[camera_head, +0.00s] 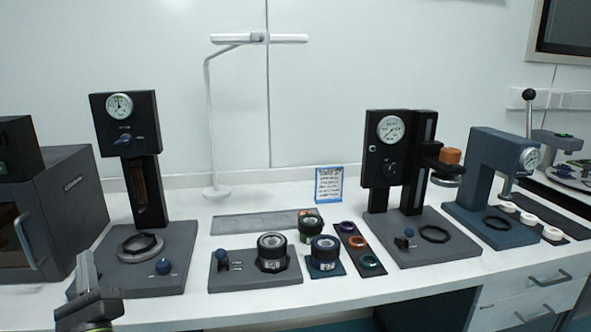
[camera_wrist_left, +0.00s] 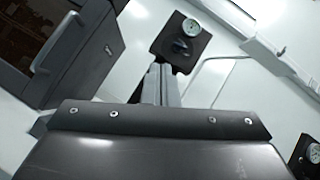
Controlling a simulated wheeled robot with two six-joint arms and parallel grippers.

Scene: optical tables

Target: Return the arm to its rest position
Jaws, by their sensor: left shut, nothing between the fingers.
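My left gripper (camera_head: 84,262) is at the lower left of the head view, in front of the left dial-gauge stand (camera_head: 146,160). Its fingers point up and are together, with nothing between them. In the left wrist view the closed fingers (camera_wrist_left: 160,82) rise from the dark gripper body, with the stand's dial head (camera_wrist_left: 184,42) beyond them. In the head view the gripper overlaps the left edge of the stand's grey base; I cannot tell how far apart they are. My right gripper is not in either view.
A dark oven-like box (camera_head: 60,210) stands left of the gripper. A fixture with lens cells (camera_head: 272,250), a second gauge stand (camera_head: 420,230) and a blue press (camera_head: 490,190) stand to the right. A white lamp (camera_head: 210,120) rises behind. The bench's front strip is mostly clear.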

